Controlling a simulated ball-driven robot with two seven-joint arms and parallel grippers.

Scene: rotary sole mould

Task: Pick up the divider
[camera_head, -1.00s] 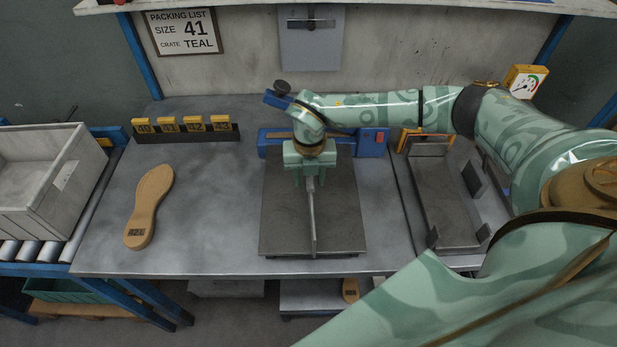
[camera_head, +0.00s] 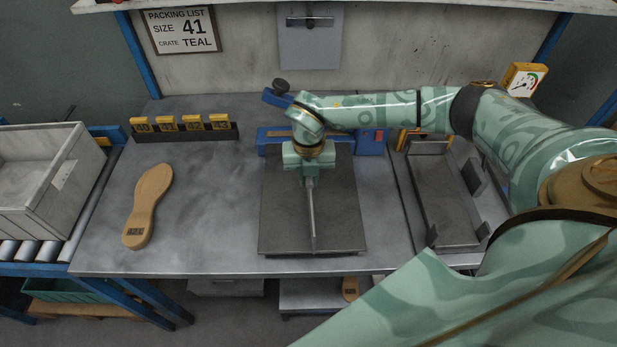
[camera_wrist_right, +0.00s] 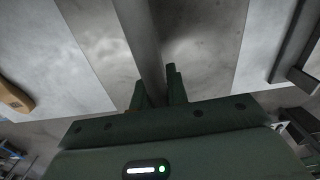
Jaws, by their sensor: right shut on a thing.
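The divider (camera_head: 312,215) is a thin grey sheet seen almost edge-on in the head view, over the dark flat plate (camera_head: 340,215). My right gripper (camera_head: 309,180) is shut on its upper end, pointing down. I cannot tell whether the lower edge touches the plate. In the right wrist view the divider (camera_wrist_right: 142,38) runs up and away from between the fingers of the right gripper (camera_wrist_right: 158,92). My left gripper is not in view.
A tan sole (camera_head: 148,205) lies on the grey table left of the plate. A number rack (camera_head: 185,132) stands behind it. A grey crate (camera_head: 75,165) is at far left, a dark tray (camera_head: 443,205) at right. A blue device (camera_head: 370,142) sits behind the plate.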

